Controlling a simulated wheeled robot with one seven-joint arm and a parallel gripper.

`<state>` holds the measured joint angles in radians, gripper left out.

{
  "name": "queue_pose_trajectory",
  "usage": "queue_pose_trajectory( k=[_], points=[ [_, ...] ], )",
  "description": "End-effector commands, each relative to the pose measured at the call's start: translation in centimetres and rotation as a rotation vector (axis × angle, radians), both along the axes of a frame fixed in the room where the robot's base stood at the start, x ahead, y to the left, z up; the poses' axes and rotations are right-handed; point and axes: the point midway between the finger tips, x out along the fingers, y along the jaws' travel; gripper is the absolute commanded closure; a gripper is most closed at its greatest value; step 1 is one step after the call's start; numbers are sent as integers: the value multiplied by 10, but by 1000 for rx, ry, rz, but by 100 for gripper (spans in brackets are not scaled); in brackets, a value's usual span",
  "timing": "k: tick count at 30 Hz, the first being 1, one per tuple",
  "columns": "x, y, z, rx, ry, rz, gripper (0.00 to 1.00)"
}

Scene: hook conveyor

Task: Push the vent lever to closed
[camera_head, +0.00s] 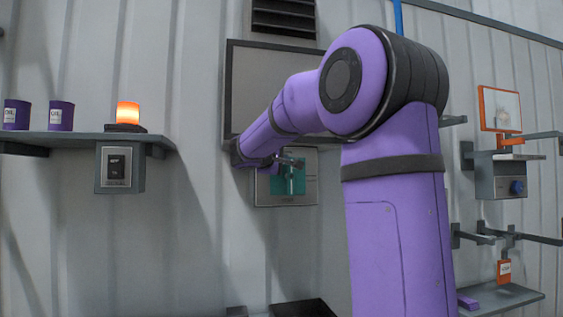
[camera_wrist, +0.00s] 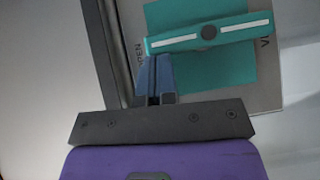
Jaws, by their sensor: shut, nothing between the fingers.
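The vent lever (camera_wrist: 222,32) is a teal bar with a white stripe and a dark round pivot, on a teal backing plate (camera_wrist: 165,15). In the wrist view it lies nearly level, its right end slightly higher. Its grey panel (camera_wrist: 270,88) has partly hidden lettering that seems to read OPEN on the left. My gripper (camera_wrist: 154,62) is shut and empty, its blue fingertips just below the lever's left end; I cannot tell whether they touch. In the head view the panel (camera_head: 308,194) is low on the wall, and my wrist partly covers the lever.
A dark louvre (camera_head: 284,17) and a large grey framed board (camera_head: 262,75) are above the panel. At left a shelf (camera_head: 60,142) holds purple cans and a lit orange lamp (camera_head: 128,112), with a switch box (camera_head: 117,168) below. A control box (camera_head: 500,178) is on the right.

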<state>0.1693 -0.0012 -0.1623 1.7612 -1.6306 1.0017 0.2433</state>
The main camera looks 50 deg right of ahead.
Motion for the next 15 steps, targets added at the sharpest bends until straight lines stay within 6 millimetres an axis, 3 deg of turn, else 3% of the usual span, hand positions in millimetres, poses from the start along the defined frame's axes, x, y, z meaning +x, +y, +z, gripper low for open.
queue_pose_trajectory(
  k=[15],
  points=[
    [-7, -10, 7, 165, -105, -3, 100]
  ],
)
